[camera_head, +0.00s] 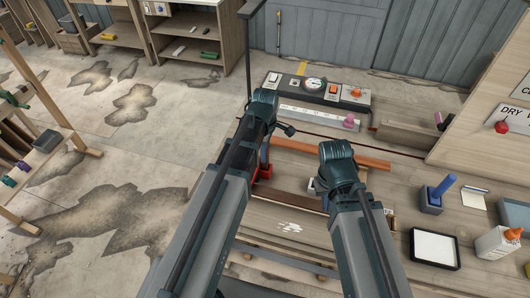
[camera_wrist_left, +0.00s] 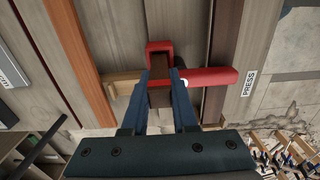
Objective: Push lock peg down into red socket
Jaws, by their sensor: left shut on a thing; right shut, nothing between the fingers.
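In the left wrist view, my left gripper (camera_wrist_left: 162,88) is shut on a dark brown peg-like piece (camera_wrist_left: 161,70) just at a red bracket-like socket (camera_wrist_left: 160,46). The fingers cover part of the piece, and how deep it sits cannot be told. A red bar (camera_wrist_left: 215,77) runs right from the fingers, and a light wooden bar (camera_wrist_left: 122,83) lies to their left. In the head view, my left gripper (camera_head: 264,162) points down beside red parts (camera_head: 262,173), mostly behind my arm. My right gripper (camera_head: 314,186) is shut and empty over the bench, largely hidden by its wrist.
An orange-brown strip (camera_head: 330,155) and the bench top (camera_head: 425,203) lie around the grippers. A control panel (camera_head: 318,88) stands at the back. A PRESS label (camera_wrist_left: 249,84) shows beside the red bar.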

